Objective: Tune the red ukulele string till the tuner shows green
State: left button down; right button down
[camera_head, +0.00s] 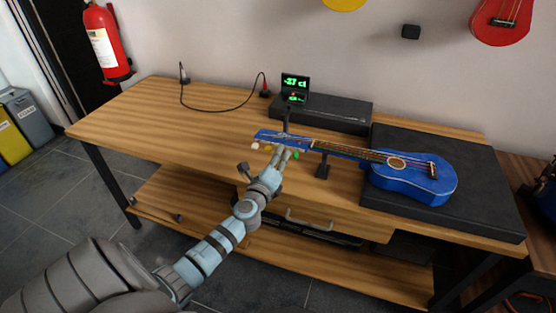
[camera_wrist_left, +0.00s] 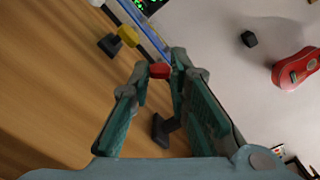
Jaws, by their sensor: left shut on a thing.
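The blue ukulele (camera_head: 411,183) lies with its body on a black block and its neck pointing left over the table. Its headstock (camera_head: 277,137) has coloured tuning pegs, among them a white peg (camera_head: 255,145), a yellow peg (camera_head: 268,148) and a green peg (camera_head: 296,155). My left gripper (camera_head: 285,153) is at the headstock's near side. In the left wrist view its fingers close on the red peg (camera_wrist_left: 160,71), with the yellow peg (camera_wrist_left: 128,36) beyond. The tuner (camera_head: 294,84) stands behind the headstock and shows green characters that look like "-37 ct". My right gripper is out of view.
A black stand (camera_head: 323,168) props the neck. A black case (camera_head: 335,112) lies behind it, and a cable (camera_head: 215,109) runs across the back left. The wooden table (camera_head: 160,117) is clear at left. A fire extinguisher (camera_head: 106,45) hangs on the wall.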

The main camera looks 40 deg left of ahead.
pick_arm(q)
jog(key=n+b, duration=0.2)
jog(key=n, duration=0.4)
jog(key=shift+f+b, duration=0.15)
jog(key=shift+b, duration=0.25)
jog(key=n+b, duration=0.1)
jog(key=n, duration=0.2)
jog(key=shift+n, duration=0.4)
jog(key=shift+n+b, duration=0.8)
jog(key=shift+n, duration=0.6)
jog(key=c, duration=1.8)
grip_release()
jog(key=v, duration=1.2)
